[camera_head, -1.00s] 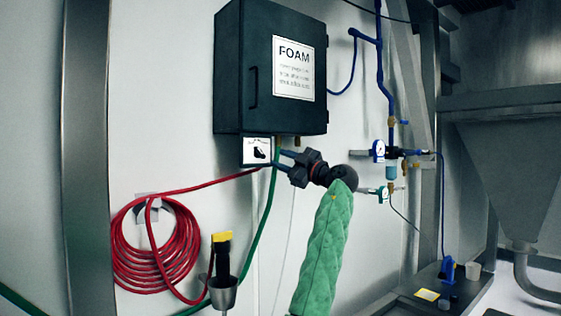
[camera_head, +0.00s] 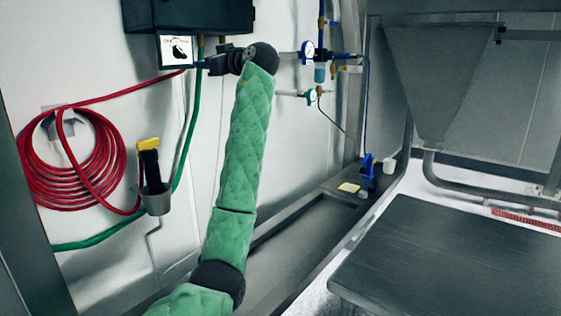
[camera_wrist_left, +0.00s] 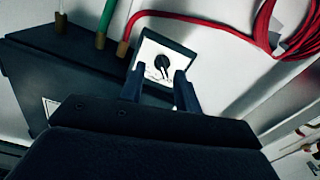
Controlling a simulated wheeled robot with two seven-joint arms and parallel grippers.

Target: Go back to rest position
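My left gripper (camera_head: 205,63) is at the upper left of the head view, beside a small white panel (camera_head: 176,50) with a black knob-like mark. The panel is under the dark wall box (camera_head: 188,14). In the left wrist view, the two fingers of my left gripper (camera_wrist_left: 160,84) stand apart with nothing held between them. The white panel (camera_wrist_left: 160,50) and its black knob show beyond the fingers. I cannot tell from these views whether a finger touches the panel. My right gripper is not in view.
A red hose coil (camera_head: 75,165) and a grey cup (camera_head: 156,198) with a yellow-topped tool are on the left wall. Blue pipes and gauges (camera_head: 308,52) are to the right of my gripper. A dark table (camera_head: 445,255) with a bare top stands at lower right, below a metal hopper (camera_head: 430,80).

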